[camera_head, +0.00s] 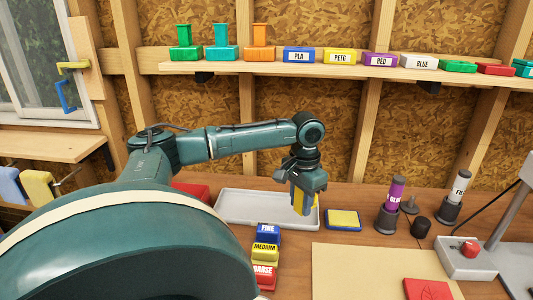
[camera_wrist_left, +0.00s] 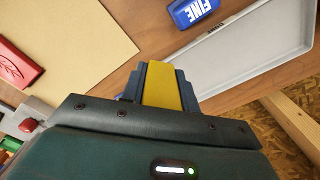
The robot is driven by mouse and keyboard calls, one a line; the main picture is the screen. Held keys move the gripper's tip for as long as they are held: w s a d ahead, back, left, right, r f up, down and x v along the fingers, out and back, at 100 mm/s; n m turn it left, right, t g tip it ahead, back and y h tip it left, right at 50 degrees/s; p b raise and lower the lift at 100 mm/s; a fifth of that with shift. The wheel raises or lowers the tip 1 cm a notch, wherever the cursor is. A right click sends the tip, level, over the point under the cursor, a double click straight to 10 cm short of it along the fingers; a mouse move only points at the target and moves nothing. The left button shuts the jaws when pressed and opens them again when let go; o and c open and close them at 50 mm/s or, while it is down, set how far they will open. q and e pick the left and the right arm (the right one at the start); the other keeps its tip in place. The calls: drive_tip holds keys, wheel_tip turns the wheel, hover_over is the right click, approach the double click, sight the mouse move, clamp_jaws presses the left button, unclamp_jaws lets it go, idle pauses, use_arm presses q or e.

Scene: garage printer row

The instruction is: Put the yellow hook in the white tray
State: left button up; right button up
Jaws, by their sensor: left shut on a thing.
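The white tray (camera_head: 240,196) lies on the wooden bench behind the stacked sanding blocks; it also shows at the upper right of the left wrist view (camera_wrist_left: 262,52). My left gripper (camera_head: 307,202) points down at the tray's right end. It is shut on the yellow hook (camera_wrist_left: 162,86), which shows as a flat yellow strip between the fingers in the left wrist view. In the head view only slivers of yellow show around the fingers, and the rest of the hook is hidden. I cannot tell how high it is above the bench. My right gripper is in neither view.
A yellow-topped blue pad (camera_head: 343,219) lies just right of the gripper. FINE, MEDIUM and COARSE blocks (camera_head: 266,252) stand in front of the tray. Dark holders with a purple tube (camera_head: 395,193) stand further right. A tan mat (camera_head: 370,270) covers the front bench.

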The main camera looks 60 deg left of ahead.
use_arm(q)
drive_tip(key=s+a+r+n+p, duration=0.1)
drive_tip(key=s+a+n, duration=0.1)
drive_tip(key=a+n, duration=0.65)
drive_tip(key=shift+n, duration=0.65)
drive_tip(key=f, duration=0.5)
drive_tip(key=shift+d, duration=0.25)
drive_tip(key=shift+f+p, duration=0.4)
drive_tip(key=shift+f, duration=1.9)
drive_tip(key=shift+f, duration=0.1)
drive_tip(key=o, duration=0.9)
drive_tip(key=shift+o, duration=0.2)
wheel_tip(320, 180, up, 12)
drive_tip(key=b, duration=0.1)
